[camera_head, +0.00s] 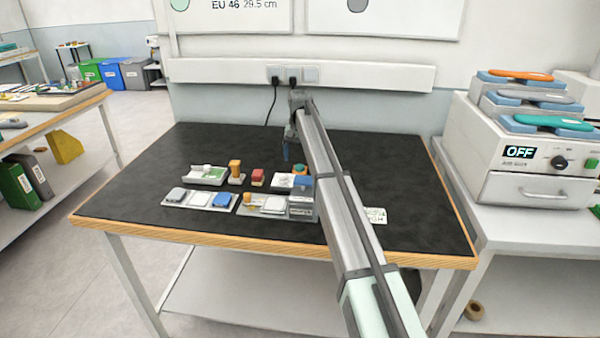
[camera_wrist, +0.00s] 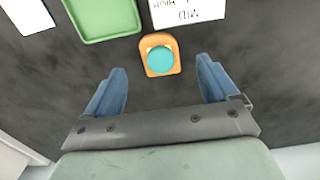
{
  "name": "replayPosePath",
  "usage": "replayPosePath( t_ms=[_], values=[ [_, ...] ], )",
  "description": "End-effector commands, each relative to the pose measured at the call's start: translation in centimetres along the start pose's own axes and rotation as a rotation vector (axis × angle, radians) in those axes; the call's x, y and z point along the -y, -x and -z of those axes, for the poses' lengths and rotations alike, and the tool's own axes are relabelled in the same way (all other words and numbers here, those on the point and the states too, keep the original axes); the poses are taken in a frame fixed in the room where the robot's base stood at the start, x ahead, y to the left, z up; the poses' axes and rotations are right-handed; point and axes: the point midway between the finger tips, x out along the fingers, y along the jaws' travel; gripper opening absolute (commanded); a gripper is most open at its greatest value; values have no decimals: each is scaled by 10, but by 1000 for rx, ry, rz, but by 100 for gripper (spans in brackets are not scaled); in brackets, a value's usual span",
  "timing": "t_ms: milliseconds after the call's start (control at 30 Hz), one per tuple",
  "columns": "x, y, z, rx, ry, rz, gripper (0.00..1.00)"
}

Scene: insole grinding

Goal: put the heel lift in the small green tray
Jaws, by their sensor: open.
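The heel lift (camera_wrist: 152,71), orange and U-shaped with a round teal patch, lies flat on the black mat in the wrist view. The small green tray (camera_wrist: 104,18) is at the top left of that view, cut off by the frame edge, and its visible part is empty. My gripper (camera_wrist: 163,78) is open, its blue fingers wide apart and empty, with the heel lift just beyond the gap between the tips. In the head view my gripper (camera_head: 286,152) hangs over the middle of the bench. I cannot clearly make out the green tray there.
A white lettered card (camera_wrist: 187,12) lies right of the tray. Parts trays (camera_head: 199,200) and small blocks (camera_head: 236,171) stand left of my arm. A grinder unit marked OFF (camera_head: 520,153) stands on the right bench.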

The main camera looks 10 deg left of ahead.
Motion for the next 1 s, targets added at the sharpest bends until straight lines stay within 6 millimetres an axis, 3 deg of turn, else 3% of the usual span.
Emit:
replayPosePath(
  t_ms=[500, 733, 1000],
  values=[
    [-1, -51, 1, 1, 0, 0, 87],
    [-1, -52, 2, 0, 0, 0, 87],
    [-1, -52, 2, 0, 0, 0, 62]
  ],
)
